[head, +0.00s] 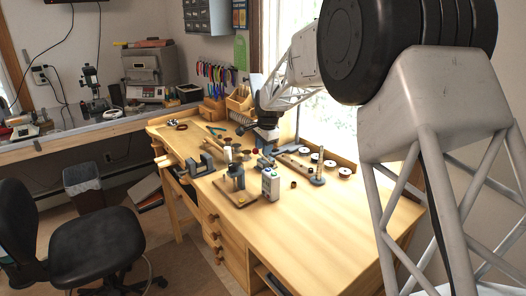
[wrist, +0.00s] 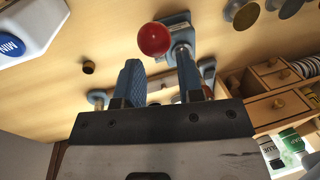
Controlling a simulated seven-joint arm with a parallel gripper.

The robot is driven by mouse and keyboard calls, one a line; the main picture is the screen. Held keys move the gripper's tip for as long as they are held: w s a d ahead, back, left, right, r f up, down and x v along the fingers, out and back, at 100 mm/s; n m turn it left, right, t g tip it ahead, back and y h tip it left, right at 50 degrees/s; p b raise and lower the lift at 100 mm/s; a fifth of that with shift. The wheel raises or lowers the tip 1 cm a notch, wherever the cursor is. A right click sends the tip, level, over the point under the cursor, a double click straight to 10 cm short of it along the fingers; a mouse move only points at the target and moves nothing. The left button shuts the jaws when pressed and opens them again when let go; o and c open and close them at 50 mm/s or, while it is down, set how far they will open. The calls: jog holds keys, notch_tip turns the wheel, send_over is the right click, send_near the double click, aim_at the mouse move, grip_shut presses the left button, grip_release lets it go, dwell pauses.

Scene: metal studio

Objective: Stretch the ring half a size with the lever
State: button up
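In the wrist view a red ball knob (wrist: 154,39), seemingly the lever's end, shows at the fingertips of my gripper (wrist: 157,57). A blue-grey metal base (wrist: 178,18) lies just behind it on the bench. My two blue fingers are apart; I cannot tell whether either touches the knob. A small brass-coloured ring-like piece (wrist: 88,67) lies on the wood to the left; whether it is the task's ring I cannot tell. In the head view my gripper (head: 266,136) is low over the back of the bench, its fingers too small to read. The stretcher's lower parts are partly hidden by the fingers.
Several round tins (head: 344,172) line the back right. The bench's front right is clear.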

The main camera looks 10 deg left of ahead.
aim_at(259, 154)
jog(key=shift+s+d+r, duration=0.1)
jog(key=shift+s+r, duration=0.05)
jog(key=shift+r, duration=0.8)
jog(key=shift+s+d+r, duration=0.1)
jog(key=shift+d+r, duration=0.05)
jog(key=shift+r, duration=0.8)
jog(key=shift+s+d+r, duration=0.1)
jog(key=shift+s+r, duration=0.05)
jog(key=shift+r, duration=0.8)
jog(key=o, duration=0.3)
jog(key=shift+s+a, duration=0.1)
jog(key=shift+a, duration=0.05)
jog(key=shift+s+a+f+m+h, duration=0.3)
jog(key=shift+s+a+f+m, duration=0.1)
jog(key=shift+a+m, duration=0.25)
jog(key=shift+w+a+f, duration=0.1)
jog(key=shift+w+f, duration=0.05)
jog(key=shift+f, duration=1.15)
jog(key=shift+w+a+f, duration=0.15)
jog(key=shift+w+f, duration=0.05)
jog(key=shift+f, duration=1.1)
jog(key=shift+w+a+f, duration=0.1)
jog(key=shift+w+f, duration=0.05)
jog(key=shift+f, duration=1.15)
grip_shut()
